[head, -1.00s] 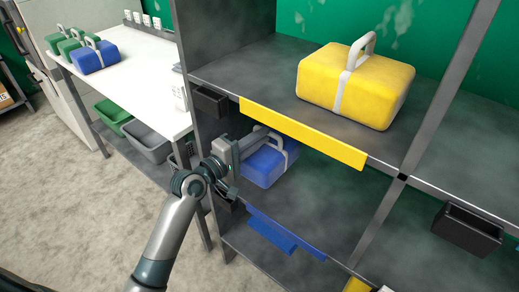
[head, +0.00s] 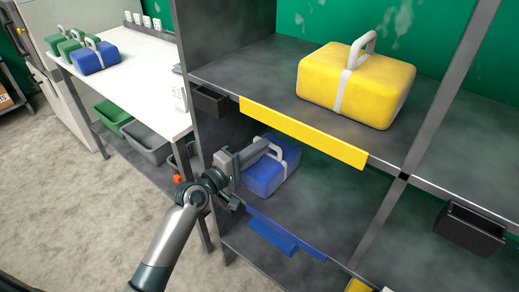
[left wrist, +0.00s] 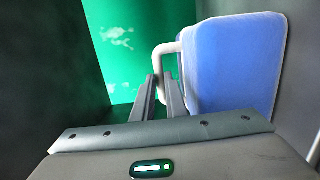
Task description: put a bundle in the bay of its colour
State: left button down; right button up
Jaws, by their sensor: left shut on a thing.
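A blue bundle (head: 268,172) with a white strap and handle is inside the lower shelf bay, above the blue edge strip (head: 275,228). My left gripper (head: 252,153) reaches in from the left and is shut on its handle. In the left wrist view the fingers (left wrist: 166,88) meet at the pale handle (left wrist: 158,60), with the blue bundle (left wrist: 238,62) to the right. I cannot tell whether its underside touches the shelf floor. A yellow bundle (head: 355,88) sits in the bay above, behind a yellow edge strip (head: 300,132). My right gripper is not in view.
A black box (head: 468,230) hangs at the right. The lower bay's right part is clear.

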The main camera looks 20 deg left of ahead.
pick_arm(q)
jog(key=c, duration=1.8)
grip_release()
jog(key=shift+f, duration=0.1)
jog(key=shift+o, duration=0.2)
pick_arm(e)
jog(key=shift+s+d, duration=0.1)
pick_arm(q)
jog(key=shift+s, duration=0.1)
jog(key=shift+s+a, duration=0.15)
jog(key=shift+s, duration=0.1)
jog(key=b+v, duration=0.1)
jog(key=v, duration=1)
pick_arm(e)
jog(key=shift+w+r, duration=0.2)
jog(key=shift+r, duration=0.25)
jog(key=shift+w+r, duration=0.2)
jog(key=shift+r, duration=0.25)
pick_arm(q)
jog(key=shift+s, duration=0.15)
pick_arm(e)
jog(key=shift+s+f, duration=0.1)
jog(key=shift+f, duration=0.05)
